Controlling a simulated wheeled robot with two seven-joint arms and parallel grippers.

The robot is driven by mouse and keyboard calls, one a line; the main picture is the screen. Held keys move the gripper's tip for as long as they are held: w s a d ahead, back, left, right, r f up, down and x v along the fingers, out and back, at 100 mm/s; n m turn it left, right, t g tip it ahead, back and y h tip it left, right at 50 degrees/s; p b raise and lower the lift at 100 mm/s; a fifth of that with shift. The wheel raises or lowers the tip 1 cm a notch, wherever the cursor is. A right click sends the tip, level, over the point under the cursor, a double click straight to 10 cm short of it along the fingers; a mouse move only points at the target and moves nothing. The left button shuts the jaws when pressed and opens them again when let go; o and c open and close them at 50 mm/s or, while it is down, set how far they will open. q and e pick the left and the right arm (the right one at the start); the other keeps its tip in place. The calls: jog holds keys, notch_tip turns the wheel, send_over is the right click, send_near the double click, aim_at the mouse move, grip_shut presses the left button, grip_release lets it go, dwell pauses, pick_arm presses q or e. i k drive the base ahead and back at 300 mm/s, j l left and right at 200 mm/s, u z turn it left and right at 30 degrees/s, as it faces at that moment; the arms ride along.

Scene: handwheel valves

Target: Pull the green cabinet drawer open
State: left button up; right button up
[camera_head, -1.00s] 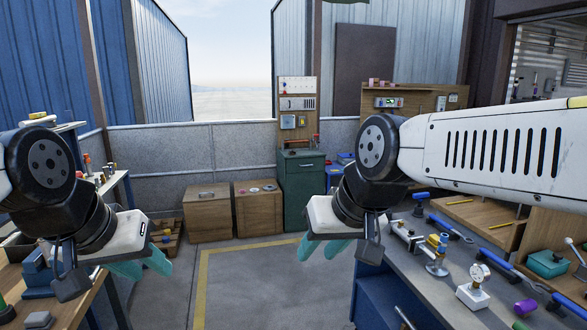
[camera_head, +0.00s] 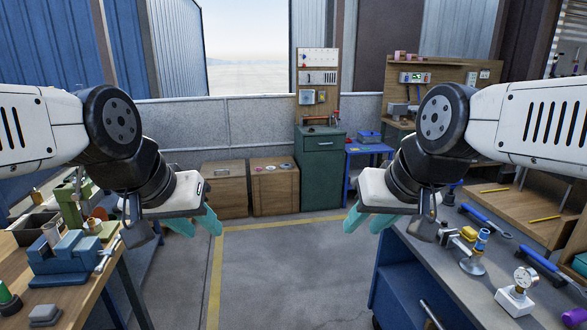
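The green cabinet (camera_head: 320,178) stands at the far end of the floor, right of centre, against the low grey wall. Its drawer (camera_head: 324,144) is at the top of the front, with a small handle, and looks closed. My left gripper (camera_head: 196,224) is at centre left, with its teal fingers apart and nothing between them. My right gripper (camera_head: 369,219) is right of centre, also with teal fingers apart and empty. Both grippers are well in front of the cabinet and touch nothing.
Two wooden boxes (camera_head: 274,188) stand left of the cabinet. A blue table (camera_head: 366,149) is to its right. A workbench with a blue vise (camera_head: 66,258) is at the left, and a grey-topped bench (camera_head: 440,268) at the right. The floor (camera_head: 290,270) between them is clear.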

aim_at(320, 139)
jog(key=i, duration=4.1)
jog(key=i+z, duration=0.2)
jog(key=i, duration=0.15)
jog(key=i+j+z, duration=0.2)
jog(key=i, duration=0.2)
